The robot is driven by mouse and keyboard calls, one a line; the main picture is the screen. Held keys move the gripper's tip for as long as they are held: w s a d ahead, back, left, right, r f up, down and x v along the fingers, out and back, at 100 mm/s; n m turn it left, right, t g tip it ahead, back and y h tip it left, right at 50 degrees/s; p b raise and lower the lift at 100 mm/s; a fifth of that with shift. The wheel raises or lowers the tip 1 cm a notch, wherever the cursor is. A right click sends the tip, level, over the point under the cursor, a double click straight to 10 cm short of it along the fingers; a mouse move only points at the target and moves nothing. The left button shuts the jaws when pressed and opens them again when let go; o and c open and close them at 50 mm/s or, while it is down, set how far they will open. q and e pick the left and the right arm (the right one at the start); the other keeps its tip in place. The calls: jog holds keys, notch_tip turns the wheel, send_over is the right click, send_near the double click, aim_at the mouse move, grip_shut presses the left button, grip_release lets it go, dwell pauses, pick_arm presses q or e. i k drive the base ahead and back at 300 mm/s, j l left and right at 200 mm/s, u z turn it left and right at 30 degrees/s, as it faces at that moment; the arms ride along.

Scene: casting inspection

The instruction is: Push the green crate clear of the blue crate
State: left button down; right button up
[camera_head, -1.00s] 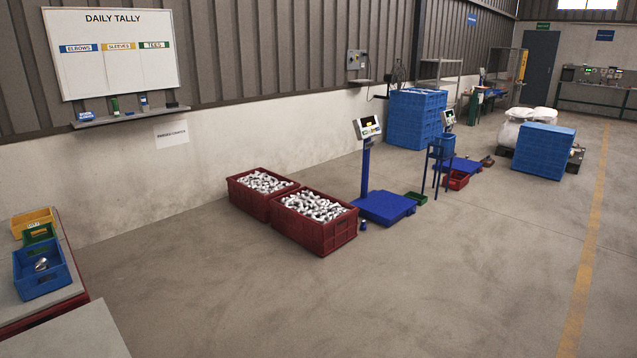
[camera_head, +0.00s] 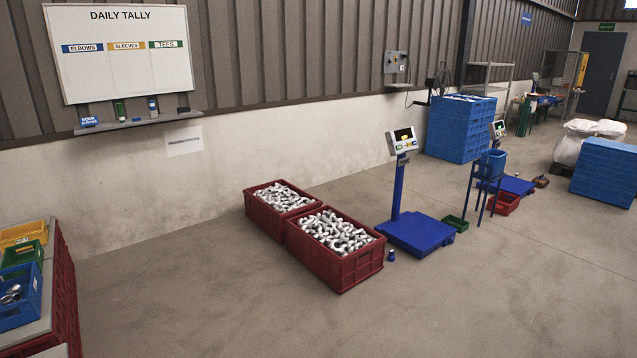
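The green crate (camera_head: 37,250) stands on a grey-topped table at the left edge of the head view. The blue crate (camera_head: 30,315) is in front of it, cut by the picture's left edge, with shiny metal fittings inside. The two crates look close together; I cannot tell whether they touch. A yellow crate (camera_head: 25,231) is just behind the green crate. Neither of my grippers is in view.
The table's grey top (camera_head: 46,296) rests on dark red crates (camera_head: 65,290). Two red crates of metal fittings (camera_head: 339,265) stand on the floor, with a blue platform scale (camera_head: 420,235) to their right. The floor between table and red crates is clear.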

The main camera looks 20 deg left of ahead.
aim_at(11, 259)
jog(key=i+j+u, duration=0.25)
jog(key=i+u, duration=0.6)
jog(key=i, duration=0.15)
jog(key=i+u, duration=0.4)
jog(key=i+l+u, duration=0.4)
jog(key=i, duration=0.2)
